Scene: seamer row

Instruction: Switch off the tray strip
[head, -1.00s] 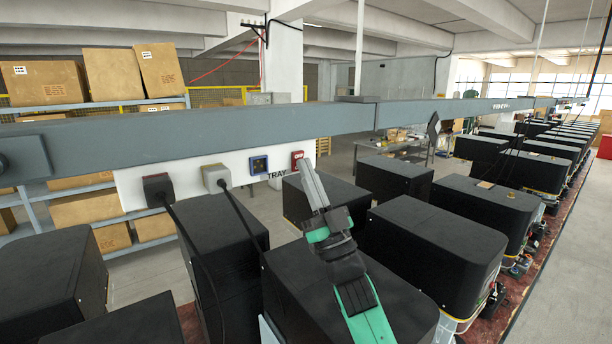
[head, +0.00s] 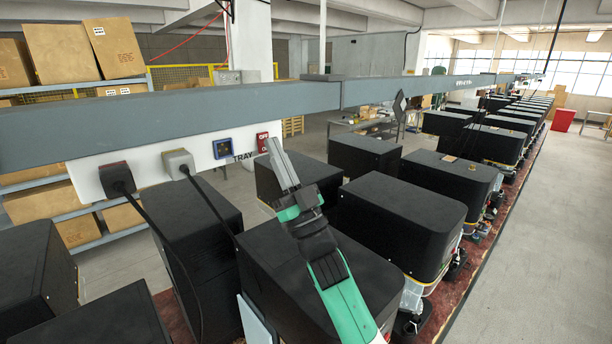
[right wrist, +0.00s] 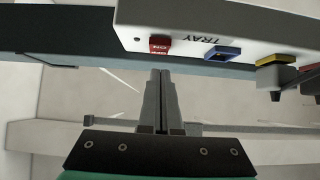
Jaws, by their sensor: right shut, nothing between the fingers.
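The tray strip (head: 205,158) is a white panel under the grey overhead beam, lettered TRAY. At its right end is a red switch (head: 262,141), which shows upper centre in the right wrist view (right wrist: 159,44) with lettering on it. Beside it is a blue socket (head: 222,148). A grey plug (head: 178,160) and a dark plug (head: 117,177) with cables fill the other places. My right gripper (head: 272,146) is shut and empty, its tips close to the switch in the head view. In the right wrist view the tips (right wrist: 160,72) appear just below the switch, apart from it. My left gripper is not in view.
The grey beam (head: 400,92) runs along above the row. Black machine covers (head: 400,215) stand in rows below. Two black cables hang from the plugs. Shelves with cardboard boxes (head: 60,52) stand at the back left. The floor at right is clear.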

